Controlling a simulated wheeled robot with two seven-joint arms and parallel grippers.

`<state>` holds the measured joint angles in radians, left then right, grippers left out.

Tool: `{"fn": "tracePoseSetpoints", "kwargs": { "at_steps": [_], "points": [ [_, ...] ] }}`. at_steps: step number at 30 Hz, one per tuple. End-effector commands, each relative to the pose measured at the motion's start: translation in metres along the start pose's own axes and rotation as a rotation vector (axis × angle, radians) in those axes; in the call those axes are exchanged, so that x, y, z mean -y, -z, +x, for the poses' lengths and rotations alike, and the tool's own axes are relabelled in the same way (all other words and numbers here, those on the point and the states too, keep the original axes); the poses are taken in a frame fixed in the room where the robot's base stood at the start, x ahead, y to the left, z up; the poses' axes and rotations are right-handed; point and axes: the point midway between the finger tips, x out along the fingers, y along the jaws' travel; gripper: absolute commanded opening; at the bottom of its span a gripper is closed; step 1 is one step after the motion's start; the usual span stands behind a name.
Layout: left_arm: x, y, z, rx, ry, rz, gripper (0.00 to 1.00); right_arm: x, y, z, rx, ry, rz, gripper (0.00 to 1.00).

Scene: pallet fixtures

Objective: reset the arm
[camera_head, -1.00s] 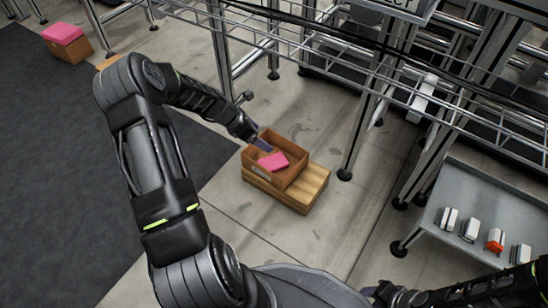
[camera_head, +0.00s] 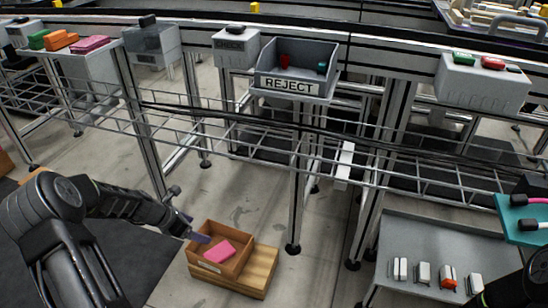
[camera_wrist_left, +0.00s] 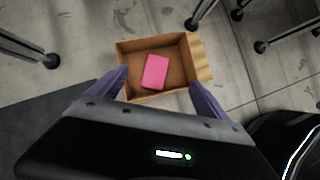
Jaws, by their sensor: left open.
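My left arm comes in from the left in the head view, and its gripper (camera_head: 194,236) hangs at the left rim of an open brown box (camera_head: 207,267). In the left wrist view the two purple fingers of the left gripper (camera_wrist_left: 160,95) are spread wide, with nothing between them at the tips. The box (camera_wrist_left: 124,55) lies beyond the fingers with a pink block (camera_wrist_left: 155,72) flat on its floor. The pink block also shows in the head view (camera_head: 220,251). My right gripper is not visible; only a dark part of that arm shows at the lower right.
The box stands on a wooden pallet (camera_head: 262,272) on the floor. Metal frame legs (camera_head: 297,195) rise just behind it. A grey REJECT bin (camera_head: 297,86) sits on the rack. A grey shelf (camera_head: 405,245) at right holds several small items. A dark mat (camera_head: 118,262) lies at left.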

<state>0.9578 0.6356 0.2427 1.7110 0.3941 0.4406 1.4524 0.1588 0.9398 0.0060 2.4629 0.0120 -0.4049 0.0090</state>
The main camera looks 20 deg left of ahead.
Motion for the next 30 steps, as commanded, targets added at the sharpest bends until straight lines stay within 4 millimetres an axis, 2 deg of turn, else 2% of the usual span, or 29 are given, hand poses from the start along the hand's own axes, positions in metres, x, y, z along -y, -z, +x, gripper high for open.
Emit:
{"fn": "tracePoseSetpoints", "kwargs": {
  "at_steps": [5,8,11,14,17,18,20,21,24,27,30],
  "points": [
    [-0.001,0.000,0.000,0.000,-0.002,0.032,0.88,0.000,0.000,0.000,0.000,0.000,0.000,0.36],
    [-0.008,0.001,0.000,-0.008,-0.034,0.128,0.88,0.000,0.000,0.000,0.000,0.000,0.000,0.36],
    [-0.012,0.013,0.004,-0.048,-0.080,0.321,0.88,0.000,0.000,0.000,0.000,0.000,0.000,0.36],
    [0.008,0.040,0.022,-0.128,-0.087,0.610,0.88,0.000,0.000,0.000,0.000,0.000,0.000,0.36],
    [0.073,0.052,0.058,-0.184,-0.016,1.037,0.88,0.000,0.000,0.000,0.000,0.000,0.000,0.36],
    [0.104,0.053,0.071,-0.191,0.021,1.214,0.88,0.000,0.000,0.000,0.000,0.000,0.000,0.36],
    [0.151,0.053,0.086,-0.182,0.076,1.453,0.88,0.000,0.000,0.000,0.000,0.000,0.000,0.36],
    [0.183,0.053,0.093,-0.165,0.113,1.598,0.88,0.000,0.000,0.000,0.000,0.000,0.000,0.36],
    [0.253,0.056,0.101,-0.107,0.192,1.894,0.88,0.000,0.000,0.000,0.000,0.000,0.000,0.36],
    [0.309,0.061,0.100,-0.040,0.260,2.085,0.88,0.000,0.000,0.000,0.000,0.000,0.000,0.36],
    [0.356,0.070,0.094,0.025,0.329,2.201,0.88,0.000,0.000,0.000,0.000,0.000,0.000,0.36]
  ]
}}
